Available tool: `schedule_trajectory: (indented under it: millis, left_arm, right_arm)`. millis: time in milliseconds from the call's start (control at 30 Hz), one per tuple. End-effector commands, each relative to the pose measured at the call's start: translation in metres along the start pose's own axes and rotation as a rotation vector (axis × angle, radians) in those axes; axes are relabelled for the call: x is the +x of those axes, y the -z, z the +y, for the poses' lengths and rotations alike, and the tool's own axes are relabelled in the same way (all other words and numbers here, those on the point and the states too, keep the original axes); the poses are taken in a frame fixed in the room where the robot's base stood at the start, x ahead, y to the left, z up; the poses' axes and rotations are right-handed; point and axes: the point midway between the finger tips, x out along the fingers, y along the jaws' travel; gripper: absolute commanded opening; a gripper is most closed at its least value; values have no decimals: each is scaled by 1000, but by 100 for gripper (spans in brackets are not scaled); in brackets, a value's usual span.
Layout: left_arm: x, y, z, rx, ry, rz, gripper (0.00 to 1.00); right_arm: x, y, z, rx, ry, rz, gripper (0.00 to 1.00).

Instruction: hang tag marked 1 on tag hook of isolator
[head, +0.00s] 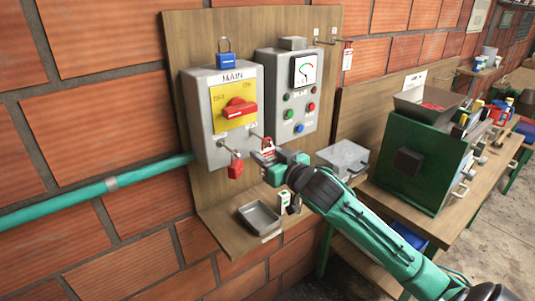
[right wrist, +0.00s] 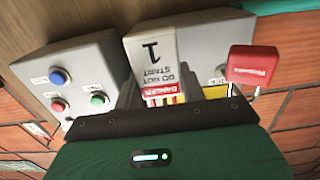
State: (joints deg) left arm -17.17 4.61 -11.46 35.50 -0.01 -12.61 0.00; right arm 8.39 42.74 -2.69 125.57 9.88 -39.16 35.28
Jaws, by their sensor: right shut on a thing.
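The isolator (head: 212,135) is a grey box marked MAIN, with a yellow plate and a red handle (head: 238,108). A red padlock (head: 235,169) hangs low on its front; it also shows in the right wrist view (right wrist: 252,66). My right gripper (head: 268,155) is shut on the tag marked 1 (right wrist: 152,55), in front of the isolator's lower right corner. The tag is white with a red danger band and reads upside down in the wrist view. In the head view it is small and partly hidden. I cannot clearly make out the tag hook. My left gripper is not in view.
A grey control box (head: 292,92) with buttons and a gauge stands right of the isolator. A blue padlock (head: 226,61) sits above the isolator. A metal tray (head: 259,217) lies on the shelf below. Another red and white tag (head: 347,57) hangs at upper right. A green machine (head: 408,160) stands on the right.

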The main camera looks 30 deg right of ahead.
Motion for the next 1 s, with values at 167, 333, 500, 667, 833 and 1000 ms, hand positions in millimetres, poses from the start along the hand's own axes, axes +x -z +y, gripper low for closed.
schedule_trajectory:
  millis: [167, 333, 500, 667, 833, 1000]
  left_arm:
    - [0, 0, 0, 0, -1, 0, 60]
    - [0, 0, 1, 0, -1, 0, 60]
    - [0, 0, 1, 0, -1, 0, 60]
    - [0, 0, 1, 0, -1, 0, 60]
    - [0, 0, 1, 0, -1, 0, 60]
    - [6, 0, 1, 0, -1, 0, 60]
  right_arm:
    - [0, 0, 0, 0, 0, 0, 19]
    - [0, 0, 0, 0, 0, 0, 19]
    - [0, 0, 0, 0, 0, 0, 61]
    - [0, 0, 0, 0, 0, 0, 67]
    - [-1, 0, 0, 0, -1, -1, 67]
    - [-12, -2, 0, -1, -1, -1, 67]
